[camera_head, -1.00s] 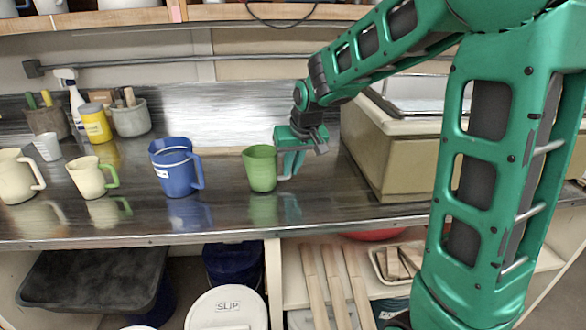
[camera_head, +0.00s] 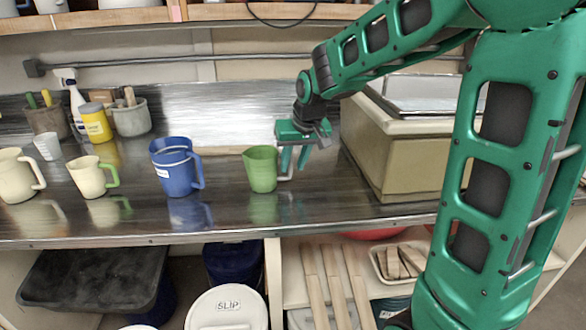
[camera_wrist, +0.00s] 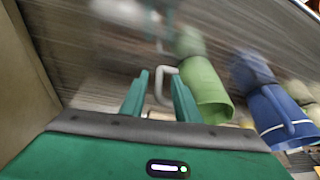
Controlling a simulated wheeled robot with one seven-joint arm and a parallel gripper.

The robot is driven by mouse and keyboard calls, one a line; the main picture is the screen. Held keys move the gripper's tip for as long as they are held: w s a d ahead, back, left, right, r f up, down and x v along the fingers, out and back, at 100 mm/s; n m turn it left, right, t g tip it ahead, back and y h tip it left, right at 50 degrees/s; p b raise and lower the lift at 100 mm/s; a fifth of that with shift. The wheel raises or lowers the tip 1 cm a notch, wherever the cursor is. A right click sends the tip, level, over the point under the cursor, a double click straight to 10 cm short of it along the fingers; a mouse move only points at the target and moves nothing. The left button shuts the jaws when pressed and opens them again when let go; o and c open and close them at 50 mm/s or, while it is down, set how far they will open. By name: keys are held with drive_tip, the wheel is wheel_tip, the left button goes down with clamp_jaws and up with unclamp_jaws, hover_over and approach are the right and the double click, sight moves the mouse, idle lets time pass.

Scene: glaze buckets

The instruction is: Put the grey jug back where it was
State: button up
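No jug that is plainly grey shows. A green jug (camera_head: 262,170) with a pale handle stands upright on the dark counter, right of a blue jug (camera_head: 178,168). My gripper (camera_head: 295,160) is at the green jug's handle side, fingers pointing down. In the wrist view, my gripper (camera_wrist: 158,92) has its fingers apart, with the pale handle (camera_wrist: 164,84) showing between and beyond them. The green jug (camera_wrist: 205,90) lies just right of the fingers there. I cannot tell whether a finger touches the handle.
A cream jug with a green handle (camera_head: 90,178) and a larger cream jug (camera_head: 15,176) stand at the left. A grey crock with tools (camera_head: 131,118) and a yellow tub (camera_head: 96,122) stand behind. A large beige box (camera_head: 400,150) limits room at the right. The counter's front edge is near.

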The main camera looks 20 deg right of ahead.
drive_tip(key=v, duration=0.9)
drive_tip(key=shift+r, duration=0.35)
drive_tip(key=shift+s, duration=0.1)
drive_tip(key=s+f+n, duration=0.1)
drive_tip(key=s+f, duration=0.9)
drive_tip(key=s, duration=0.5)
drive_tip(key=s+d+m+g, duration=0.2)
drive_tip(key=s+d, duration=0.3)
drive_tip(key=s, duration=0.3)
drive_tip(key=s+d+f+m+g, duration=0.1)
drive_tip(key=s+d+m, duration=0.3)
drive_tip(key=s, duration=0.4)
drive_tip(key=shift+d+f+g, duration=0.25)
drive_tip(key=shift+d+g, duration=0.45)
drive_tip(key=shift+g, duration=0.2)
drive_tip(key=shift+w+f, duration=0.25)
drive_tip(key=shift+w, duration=0.45)
